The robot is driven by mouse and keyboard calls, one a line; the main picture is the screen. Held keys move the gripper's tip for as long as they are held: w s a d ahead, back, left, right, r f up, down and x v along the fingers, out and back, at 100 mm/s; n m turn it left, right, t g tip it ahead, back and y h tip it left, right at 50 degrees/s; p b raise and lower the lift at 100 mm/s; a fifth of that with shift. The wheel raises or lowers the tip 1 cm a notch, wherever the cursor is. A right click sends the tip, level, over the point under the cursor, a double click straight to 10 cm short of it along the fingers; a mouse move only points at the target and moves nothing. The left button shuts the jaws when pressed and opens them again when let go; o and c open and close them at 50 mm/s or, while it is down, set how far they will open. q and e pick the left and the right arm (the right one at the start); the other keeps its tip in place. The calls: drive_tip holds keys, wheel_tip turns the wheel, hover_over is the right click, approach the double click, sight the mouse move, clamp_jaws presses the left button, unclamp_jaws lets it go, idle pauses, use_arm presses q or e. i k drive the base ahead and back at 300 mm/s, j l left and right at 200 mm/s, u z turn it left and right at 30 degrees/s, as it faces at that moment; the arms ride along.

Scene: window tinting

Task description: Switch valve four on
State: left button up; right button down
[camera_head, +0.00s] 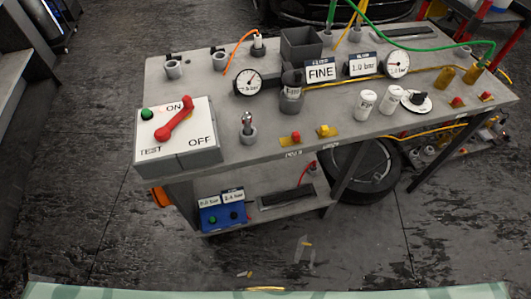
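A grey workbench (225,145) stands across the upper part of the view. At its left end is a switch box (187,160) marked ON, OFF and TEST, with a red lever (178,122) lying diagonally and its upper right end near ON. Along the front edge sit small red (296,137) and yellow (323,130) knobs on yellow bases, and more red knobs (457,102) at the right. Their labels are too small to read, so I cannot tell which is valve four or how it is set. Neither gripper is in view.
Gauges (247,82), a FINE sign (320,72), white bottles (364,104) and a dark bin (301,44) crowd the bench. Green and orange hoses cross it. A blue box (222,217) is on the lower shelf. A pale green edge (150,293) spans the bottom.

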sight(486, 95)
drive_tip(key=l+z, duration=0.15)
drive_tip(key=z, duration=0.25)
drive_tip(key=i+l+z, duration=0.1)
drive_tip(key=z, duration=0.25)
drive_tip(key=i+l+z, duration=0.1)
drive_tip(key=z, duration=0.3)
drive_tip(key=i+l+z, duration=0.1)
drive_tip(key=z, duration=0.25)
